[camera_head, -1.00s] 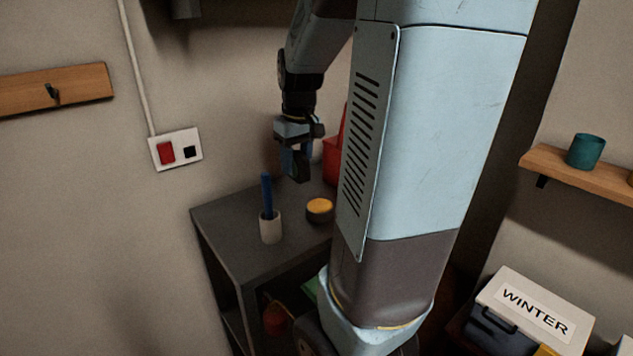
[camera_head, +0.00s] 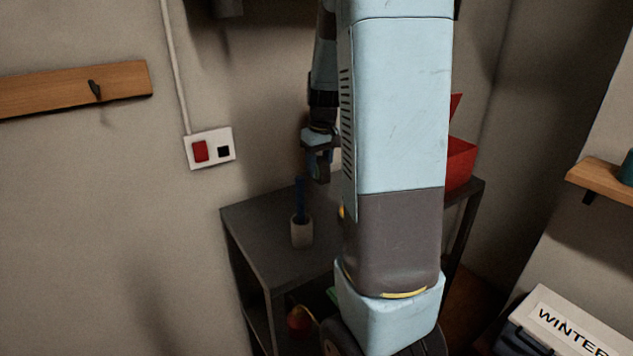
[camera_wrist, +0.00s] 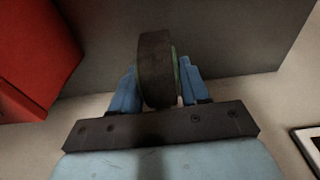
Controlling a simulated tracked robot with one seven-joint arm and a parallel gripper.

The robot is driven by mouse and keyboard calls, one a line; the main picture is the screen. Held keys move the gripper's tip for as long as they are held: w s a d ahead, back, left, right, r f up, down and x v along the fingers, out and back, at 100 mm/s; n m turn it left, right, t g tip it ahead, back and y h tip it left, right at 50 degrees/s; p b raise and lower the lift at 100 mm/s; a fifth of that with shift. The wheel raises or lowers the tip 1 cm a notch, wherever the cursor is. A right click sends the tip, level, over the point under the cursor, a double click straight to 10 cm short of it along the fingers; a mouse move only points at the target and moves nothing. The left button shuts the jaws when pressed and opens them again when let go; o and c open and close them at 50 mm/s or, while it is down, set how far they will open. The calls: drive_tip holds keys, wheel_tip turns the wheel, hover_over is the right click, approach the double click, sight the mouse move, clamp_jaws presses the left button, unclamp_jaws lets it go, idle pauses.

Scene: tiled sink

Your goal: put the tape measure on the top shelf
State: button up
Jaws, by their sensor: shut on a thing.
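My gripper (camera_head: 318,168) hangs above the top shelf (camera_head: 262,232) of a dark grey unit, partly behind my arm. In the wrist view, my gripper's blue fingers (camera_wrist: 156,88) are shut on the tape measure (camera_wrist: 155,62), a thick round dark thing with a green side. It is held on edge between the fingers. In the head view the held thing is dark and small, its detail hard to tell. The grey shelf surface also shows beyond it in the wrist view (camera_wrist: 225,40), with a gap I cannot judge.
A pale cup (camera_head: 302,232) with a blue handle upright in it stands on the shelf top. A yellow-topped round thing (camera_head: 341,212) is mostly hidden behind my arm. A red bin (camera_head: 460,163) stands at the right end. Bare shelf shows around the cup.

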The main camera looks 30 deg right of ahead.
sight(316, 173)
drive_tip(key=w+f, duration=0.1)
drive_tip(key=f, duration=0.1)
drive_tip(key=w+d+f, duration=0.1)
drive_tip(key=w+f, duration=0.1)
drive_tip(key=shift+w+f, duration=0.15)
drive_tip(key=shift+f, duration=0.15)
wheel_tip(316, 173, down, 3)
drive_tip(key=shift+r, duration=0.2)
drive_tip(key=o, duration=1.3)
drive_tip(key=shift+f, duration=0.1)
drive_tip(key=shift+c, duration=0.2)
